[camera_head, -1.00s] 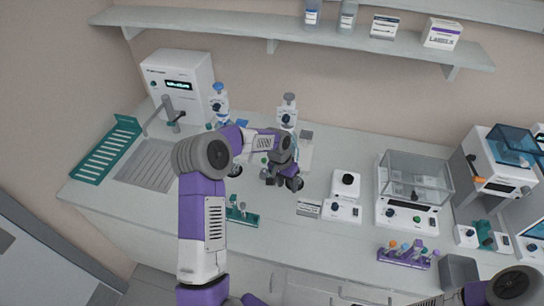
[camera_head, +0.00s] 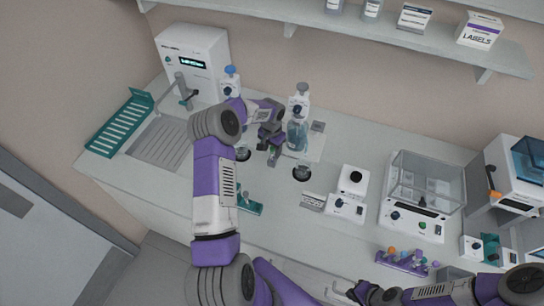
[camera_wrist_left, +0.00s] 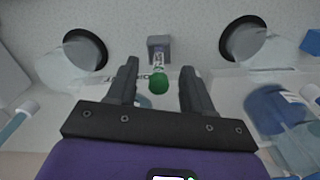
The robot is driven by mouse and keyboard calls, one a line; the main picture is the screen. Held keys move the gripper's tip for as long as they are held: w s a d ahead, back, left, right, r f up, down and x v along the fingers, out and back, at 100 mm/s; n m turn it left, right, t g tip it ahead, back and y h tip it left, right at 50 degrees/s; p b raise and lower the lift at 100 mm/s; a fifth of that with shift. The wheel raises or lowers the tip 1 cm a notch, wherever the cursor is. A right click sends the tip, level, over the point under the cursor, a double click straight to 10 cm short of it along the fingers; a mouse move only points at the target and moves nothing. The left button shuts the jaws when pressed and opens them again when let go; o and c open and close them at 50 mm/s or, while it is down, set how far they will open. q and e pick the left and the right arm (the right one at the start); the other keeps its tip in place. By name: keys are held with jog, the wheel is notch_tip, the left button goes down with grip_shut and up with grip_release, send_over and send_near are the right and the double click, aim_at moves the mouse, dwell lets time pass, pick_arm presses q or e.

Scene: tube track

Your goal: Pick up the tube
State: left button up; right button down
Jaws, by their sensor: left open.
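A tube with a green cap (camera_wrist_left: 159,82) shows in the left wrist view, its clear body running to a small grey block (camera_wrist_left: 160,46). My left gripper (camera_wrist_left: 157,88) is open, with one dark finger on each side of the capped tube. I see no finger touching it. In the head view my left gripper (camera_head: 271,150) is at the back of the bench, between two dispenser bottles, and mostly hides the tube. My right gripper (camera_head: 368,293) is at the bottom edge, away from the bench top, and its jaws are unclear.
A dispenser bottle (camera_head: 298,132) with blue liquid stands close right of my left gripper. A teal rack (camera_head: 248,203) lies in front, and a purple tube rack (camera_head: 405,262) stands at the front right. A balance (camera_head: 422,190) and a sink (camera_head: 160,142) flank the area.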

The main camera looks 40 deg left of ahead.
pick_arm(q)
jog(key=shift+w+f, duration=0.1)
jog(key=shift+w, duration=0.05)
jog(key=shift+c, duration=0.7)
jog(key=c, duration=0.8)
jog(key=shift+o, duration=0.2)
notch_tip(320, 180, up, 10)
jog(key=shift+r+b, duration=0.1)
jog(key=shift+b, duration=0.6)
